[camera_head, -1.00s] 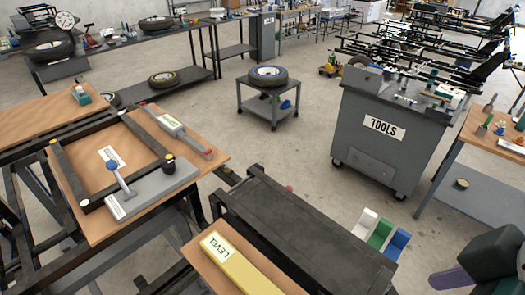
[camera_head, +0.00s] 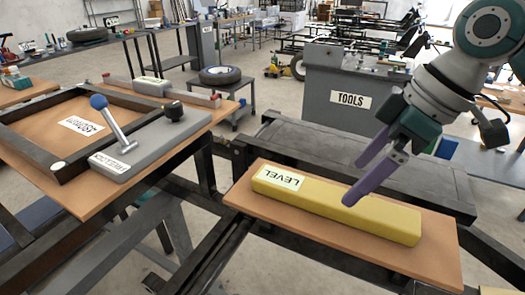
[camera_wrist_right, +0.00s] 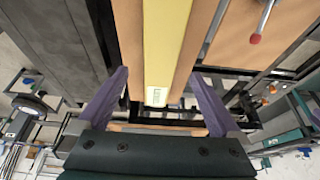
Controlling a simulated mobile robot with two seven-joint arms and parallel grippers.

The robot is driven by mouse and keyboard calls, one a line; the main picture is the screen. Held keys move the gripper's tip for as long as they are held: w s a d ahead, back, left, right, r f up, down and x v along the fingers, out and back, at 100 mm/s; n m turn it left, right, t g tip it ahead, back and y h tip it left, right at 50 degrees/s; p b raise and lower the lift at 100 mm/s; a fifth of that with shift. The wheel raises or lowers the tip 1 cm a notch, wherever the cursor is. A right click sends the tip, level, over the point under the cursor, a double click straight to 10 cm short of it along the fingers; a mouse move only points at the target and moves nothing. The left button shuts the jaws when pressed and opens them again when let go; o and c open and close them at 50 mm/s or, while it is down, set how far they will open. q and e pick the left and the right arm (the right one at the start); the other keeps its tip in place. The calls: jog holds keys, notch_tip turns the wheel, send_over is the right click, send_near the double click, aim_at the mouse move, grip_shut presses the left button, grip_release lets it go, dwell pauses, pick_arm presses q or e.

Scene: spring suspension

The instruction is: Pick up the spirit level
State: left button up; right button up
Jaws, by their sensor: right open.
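The spirit level is a long yellow bar (camera_head: 335,207) with a white LEVEL label at its left end. It lies flat on a brown board (camera_head: 430,252) in the head view. My right gripper (camera_head: 352,182) has purple fingers, spread apart and empty. It hangs over the middle of the level, and no hold on it shows. In the right wrist view the level (camera_wrist_right: 165,45) runs between the open fingers (camera_wrist_right: 165,95), its label near the palm. My left gripper is not in view.
A left workbench board (camera_head: 75,190) carries a dark frame and a grey block with a blue-knobbed lever (camera_head: 115,125). A dark bench (camera_head: 400,180) stands behind the level's board. A TOOLS cabinet (camera_head: 345,80) and a cart with a wheel (camera_head: 230,85) stand farther back.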

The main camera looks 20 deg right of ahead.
aim_at(334, 195)
jog(key=shift+w+x, duration=0.2)
jog(key=shift+x, duration=2.85)
jog(key=shift+a+r, duration=0.15)
grip_shut()
